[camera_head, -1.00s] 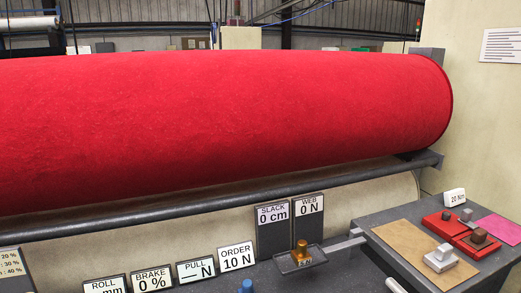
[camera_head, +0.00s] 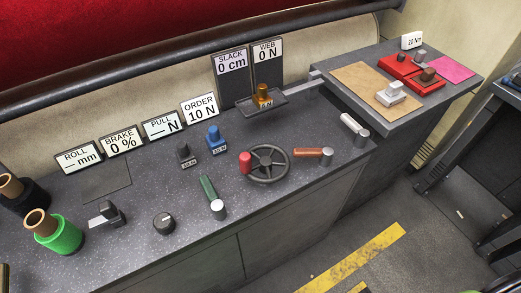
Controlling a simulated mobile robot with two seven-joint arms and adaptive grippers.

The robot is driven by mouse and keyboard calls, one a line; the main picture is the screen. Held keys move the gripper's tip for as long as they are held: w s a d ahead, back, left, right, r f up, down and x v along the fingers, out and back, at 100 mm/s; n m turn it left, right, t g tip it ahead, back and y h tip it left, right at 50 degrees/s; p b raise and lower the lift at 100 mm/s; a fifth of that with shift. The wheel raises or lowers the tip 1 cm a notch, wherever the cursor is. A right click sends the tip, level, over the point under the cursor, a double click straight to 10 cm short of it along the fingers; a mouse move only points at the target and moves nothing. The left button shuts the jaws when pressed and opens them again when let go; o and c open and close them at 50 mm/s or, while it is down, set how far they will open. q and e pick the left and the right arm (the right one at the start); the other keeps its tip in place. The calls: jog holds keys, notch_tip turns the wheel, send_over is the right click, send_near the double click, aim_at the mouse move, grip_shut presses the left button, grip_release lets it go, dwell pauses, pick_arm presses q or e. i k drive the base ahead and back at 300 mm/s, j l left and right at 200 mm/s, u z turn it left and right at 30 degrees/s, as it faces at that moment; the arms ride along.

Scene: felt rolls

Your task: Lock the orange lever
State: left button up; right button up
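The orange lever (camera_head: 307,152) lies roughly level on the grey console, just right of the black handwheel with a red knob (camera_head: 267,163). Its orange-brown handle points left from a short metal hub (camera_head: 327,156). Whether it is locked cannot be told from this view. A similar green lever (camera_head: 209,189) and white lever (camera_head: 350,123) sit on the same console. Neither of my grippers is in view.
Signs along the back include the ORDER 10 N sign (camera_head: 200,108). A black knob (camera_head: 164,223), blue weight (camera_head: 215,138) and green spool (camera_head: 58,233) stand on the console. A side table (camera_head: 340,95) holds red trays. Floor in front shows a yellow stripe (camera_head: 355,257).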

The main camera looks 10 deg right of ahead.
aim_at(325, 155)
jog(key=l+u, duration=0.35)
jog(key=l, duration=0.45)
jog(key=l+u, duration=0.3)
jog(key=l, duration=0.55)
